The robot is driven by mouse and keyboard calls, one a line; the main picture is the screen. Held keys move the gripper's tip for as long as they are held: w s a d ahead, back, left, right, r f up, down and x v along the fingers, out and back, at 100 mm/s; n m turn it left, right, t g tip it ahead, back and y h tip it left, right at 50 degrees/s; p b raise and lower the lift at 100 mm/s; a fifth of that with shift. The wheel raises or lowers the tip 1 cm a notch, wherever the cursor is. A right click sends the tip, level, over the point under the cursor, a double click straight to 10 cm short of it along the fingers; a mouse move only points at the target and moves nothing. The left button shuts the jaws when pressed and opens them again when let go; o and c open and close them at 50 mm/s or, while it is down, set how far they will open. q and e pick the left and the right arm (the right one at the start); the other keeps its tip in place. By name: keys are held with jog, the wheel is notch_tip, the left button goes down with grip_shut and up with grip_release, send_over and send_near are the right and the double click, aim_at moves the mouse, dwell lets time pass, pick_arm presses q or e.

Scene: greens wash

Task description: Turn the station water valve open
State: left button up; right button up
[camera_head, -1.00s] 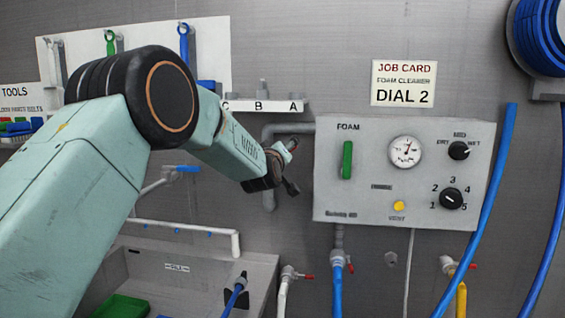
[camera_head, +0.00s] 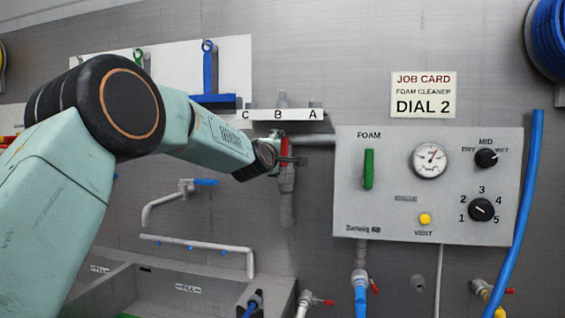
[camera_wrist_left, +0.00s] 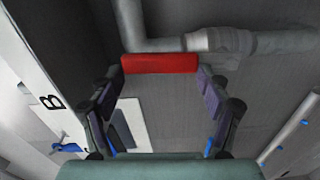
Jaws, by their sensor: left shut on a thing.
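The red valve handle (camera_head: 287,178) stands upright in the head view, at the grey pipe just left of the foam panel. In the left wrist view the red handle (camera_wrist_left: 159,63) lies crosswise between my fingertips, with the grey pipe (camera_wrist_left: 160,44) behind it. My left gripper (camera_head: 284,160) reaches it from the left and is shut on it. Both fingers (camera_wrist_left: 162,80) show in the left wrist view, one at each end of the red bar. The valve body is partly hidden by the gripper. My right gripper is in neither view.
The foam panel (camera_head: 390,222) with gauge, knobs and green handle is close on the right. A shelf marked C, B, A (camera_head: 262,115) sits just above the gripper. A sink (camera_head: 200,290) and faucet (camera_head: 165,203) are below left. A blue hose (camera_head: 527,190) hangs at right.

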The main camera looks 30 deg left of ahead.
pick_arm(q)
jog(key=shift+s+a+r+n+b, duration=0.1)
jog(key=shift+a+r+n+b, duration=0.25)
jog(key=shift+r+n, duration=0.15)
jog(key=o, duration=1.7)
jog(key=shift+w+f, duration=0.4)
jog(key=shift+f, duration=0.05)
jog(key=shift+s, duration=0.2)
